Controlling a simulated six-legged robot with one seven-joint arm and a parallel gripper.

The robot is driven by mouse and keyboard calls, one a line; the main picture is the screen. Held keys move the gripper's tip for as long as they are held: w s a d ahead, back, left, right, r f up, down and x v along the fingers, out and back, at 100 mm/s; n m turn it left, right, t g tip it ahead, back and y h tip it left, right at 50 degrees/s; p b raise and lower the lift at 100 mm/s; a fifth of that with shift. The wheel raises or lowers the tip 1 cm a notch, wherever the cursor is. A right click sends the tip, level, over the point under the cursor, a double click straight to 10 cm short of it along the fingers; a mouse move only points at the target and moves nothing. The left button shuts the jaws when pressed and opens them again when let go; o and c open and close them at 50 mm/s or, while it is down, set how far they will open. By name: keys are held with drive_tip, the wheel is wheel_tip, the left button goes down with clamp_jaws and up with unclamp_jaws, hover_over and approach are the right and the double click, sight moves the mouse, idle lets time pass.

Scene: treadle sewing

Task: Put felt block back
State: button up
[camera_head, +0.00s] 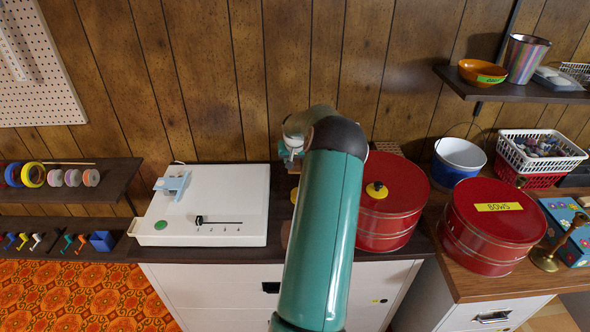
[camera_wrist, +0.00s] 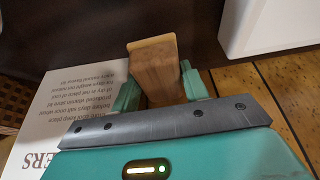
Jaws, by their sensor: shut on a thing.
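The felt block (camera_wrist: 155,68), a brown wooden block with a thin tan layer on its far end, shows in the wrist view. My gripper (camera_wrist: 159,88) is shut on it, with one teal finger on each side. The block's near end is hidden by the gripper body. Beyond it is the dark top of the cabinet (camera_wrist: 100,22); I cannot tell whether the block touches it. In the head view my teal arm covers the block and most of the gripper.
A white device (camera_head: 235,190) with a slider stands left of my arm; its edge shows in the wrist view. A red tin (camera_head: 393,195) with a black knob stands just right. A printed white card (camera_wrist: 65,115) lies beside my gripper. Wood panelling (camera_head: 230,70) is behind.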

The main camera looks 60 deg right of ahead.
sight(295, 176)
drive_tip(key=shift+w+d+f, duration=0.15)
drive_tip(key=shift+d+f, duration=0.25)
drive_tip(key=shift+f, duration=0.1)
drive_tip(key=shift+w+d+f, duration=0.15)
drive_tip(key=shift+d+f, duration=0.2)
drive_tip(key=shift+f, duration=0.15)
drive_tip(key=shift+d+f, duration=0.2)
drive_tip(key=shift+f, duration=1.45)
drive_tip(key=shift+f, duration=0.1)
drive_tip(key=o, duration=0.9)
drive_tip(key=v, duration=1.2)
